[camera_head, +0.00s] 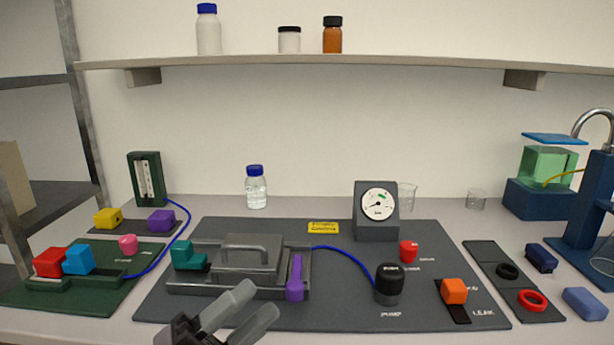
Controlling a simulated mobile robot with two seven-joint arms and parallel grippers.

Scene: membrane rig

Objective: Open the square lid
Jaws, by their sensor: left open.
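A grey, roughly square lid (236,268) with a raised bar handle (246,247) lies flat on the clear-walled grey cell (205,290) at the middle of the dark rig board. A teal block (186,256) sits at the cell's left end and a purple lever (295,280) stands at its right front. My left gripper (253,305) is in front of the cell, low in the picture. Its two grey fingers are apart with nothing between them. They overlap the cell's front edge in the picture; I see no hold on the handle. My right gripper is not in view.
A black pump knob (389,285), red knob (408,251), orange block (454,291) and dial gauge (377,222) stand right of the cell. A blue hose (348,256) runs from cell to pump. A green board (105,285) with coloured blocks lies left.

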